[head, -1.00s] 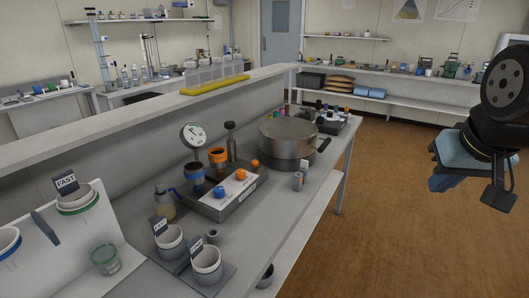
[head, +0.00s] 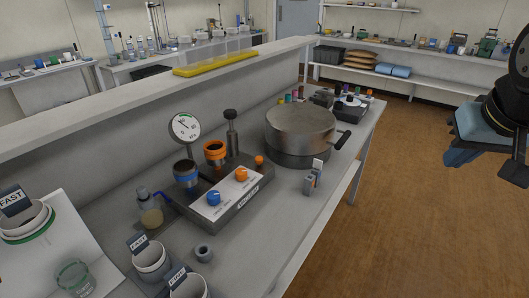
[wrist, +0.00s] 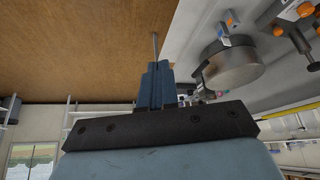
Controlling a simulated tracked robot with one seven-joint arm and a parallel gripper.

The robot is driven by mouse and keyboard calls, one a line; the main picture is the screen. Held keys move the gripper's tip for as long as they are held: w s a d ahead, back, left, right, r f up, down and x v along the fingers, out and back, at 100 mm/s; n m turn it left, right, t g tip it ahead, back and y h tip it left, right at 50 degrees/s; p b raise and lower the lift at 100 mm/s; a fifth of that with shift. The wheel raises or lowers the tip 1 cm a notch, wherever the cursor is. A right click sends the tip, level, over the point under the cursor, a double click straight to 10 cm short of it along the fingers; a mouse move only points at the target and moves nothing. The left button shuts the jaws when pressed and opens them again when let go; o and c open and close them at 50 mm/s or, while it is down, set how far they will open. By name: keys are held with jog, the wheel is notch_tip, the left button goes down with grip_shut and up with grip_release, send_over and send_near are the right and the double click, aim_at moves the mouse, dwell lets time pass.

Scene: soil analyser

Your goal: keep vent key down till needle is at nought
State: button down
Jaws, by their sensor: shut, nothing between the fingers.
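The analyser (head: 235,203) is a grey box with a white top panel on the bench. Its panel has a blue key (head: 214,198) and an orange key (head: 241,174); their labels are too small to read. The round dial gauge (head: 185,128) stands behind the panel; I cannot read the needle exactly. My gripper (head: 455,158) is at the right edge, over the floor, well apart from the analyser and touching nothing. In the wrist view my gripper's blue fingers (wrist: 158,75) are closed together and empty. The keys also show upside down at that view's upper right.
A large metal pan (head: 300,130) stands right of the analyser. A raised ledge (head: 150,108) runs behind. Open floor (head: 400,230) lies to the right.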

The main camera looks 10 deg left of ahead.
jog(key=w+a+n+y, duration=0.1)
jog(key=w+a+y, duration=0.1)
jog(key=w+a, duration=0.8)
jog(key=m+t+y, duration=0.1)
jog(key=y, duration=0.3)
send_over(261, 159)
notch_tip(261, 159, down, 11)
jog(key=shift+f, duration=0.15)
jog(key=shift+f, duration=0.15)
jog(key=shift+f, duration=4.2)
jog(key=shift+f, duration=0.1)
jog(key=shift+f, duration=0.3)
